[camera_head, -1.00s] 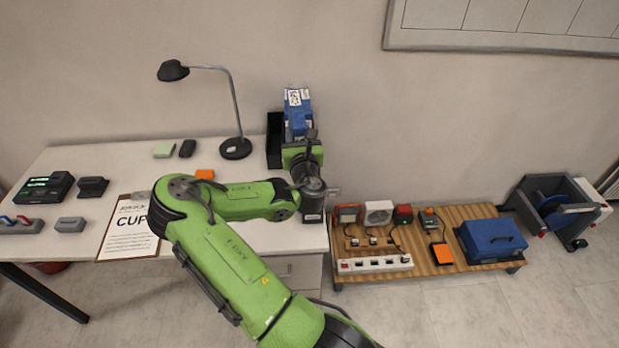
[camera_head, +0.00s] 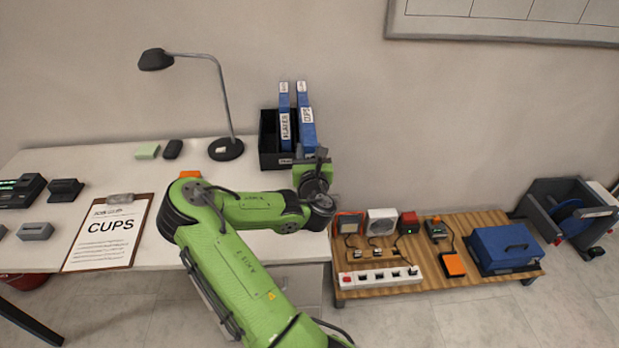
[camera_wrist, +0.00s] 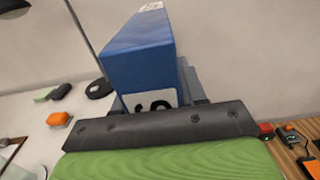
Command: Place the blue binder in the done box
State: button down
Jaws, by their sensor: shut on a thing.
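The blue binder (camera_head: 308,136) with a white spine label stands upright at the right side of the black box, at the back right of the table. My gripper (camera_head: 315,158) is shut on its lower part. The binder fills the middle of the wrist view (camera_wrist: 140,48), rising above the dark gripper plate. The fingertips are mostly hidden. A second blue binder (camera_head: 285,101) stands to its left in the open black box (camera_head: 267,136). My arm hides part of the box front, so I cannot tell whether the held binder is inside or beside it.
A desk lamp (camera_head: 226,148) stands left of the box. A clipboard marked CUPS (camera_head: 108,250) lies on the white table. A low wooden bench (camera_head: 385,291) to the right holds a power strip, several small devices and a blue toolbox (camera_head: 503,251).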

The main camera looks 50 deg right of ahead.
notch_tip(320, 180, down, 4)
jog(key=b, duration=0.3)
jog(key=shift+f+b, duration=0.1)
jog(key=shift+b, duration=0.3)
jog(key=c, duration=0.6)
grip_release()
jog(key=shift+c, duration=0.2)
